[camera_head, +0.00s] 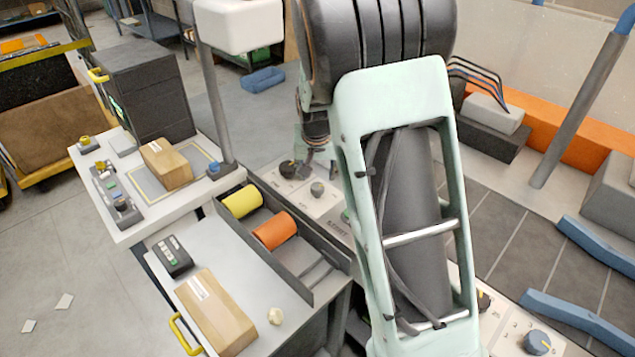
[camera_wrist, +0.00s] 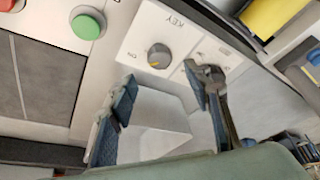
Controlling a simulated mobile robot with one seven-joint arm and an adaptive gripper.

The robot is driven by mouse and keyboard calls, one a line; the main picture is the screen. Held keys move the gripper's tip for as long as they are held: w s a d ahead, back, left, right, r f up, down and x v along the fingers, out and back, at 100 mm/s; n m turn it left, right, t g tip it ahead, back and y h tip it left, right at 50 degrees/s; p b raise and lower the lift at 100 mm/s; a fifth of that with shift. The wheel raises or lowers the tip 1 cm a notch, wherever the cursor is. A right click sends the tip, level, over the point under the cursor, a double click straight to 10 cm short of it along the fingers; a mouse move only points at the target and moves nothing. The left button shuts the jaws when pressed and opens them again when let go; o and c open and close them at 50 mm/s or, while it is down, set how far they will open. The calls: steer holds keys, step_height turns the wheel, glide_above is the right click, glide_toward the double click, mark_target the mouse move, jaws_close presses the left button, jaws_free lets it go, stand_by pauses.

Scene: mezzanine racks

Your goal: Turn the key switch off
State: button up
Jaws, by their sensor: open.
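The key switch (camera_wrist: 158,56) is a round grey knob on a pale plate marked KEY in the wrist view. A yellowish mark shows on the lower-left side of the knob. In the head view, the small grey knob (camera_head: 317,188) between a dark knob and a green button appears to be the same switch. My gripper (camera_wrist: 160,76) is open, with its blue-grey fingertips apart on either side below the knob. Nothing is between the fingers, and they do not visibly touch the knob. In the head view my gripper (camera_head: 318,150) is above the panel, partly hidden.
A green button (camera_wrist: 88,22) and a red button (camera_wrist: 8,5) sit left of the switch. Another dark knob (camera_head: 290,168) stands close on the other side. A tray (camera_head: 310,298) with yellow and orange rolls borders the panel. My arm hides much of the panel.

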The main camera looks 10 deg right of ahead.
mark_target(317, 186)
steer(key=x, duration=0.7)
steer(key=shift+w+f, duration=0.2)
steer(key=shift+f, duration=0.1)
steer(key=shift+c, duration=0.5)
steer(key=c, duration=1)
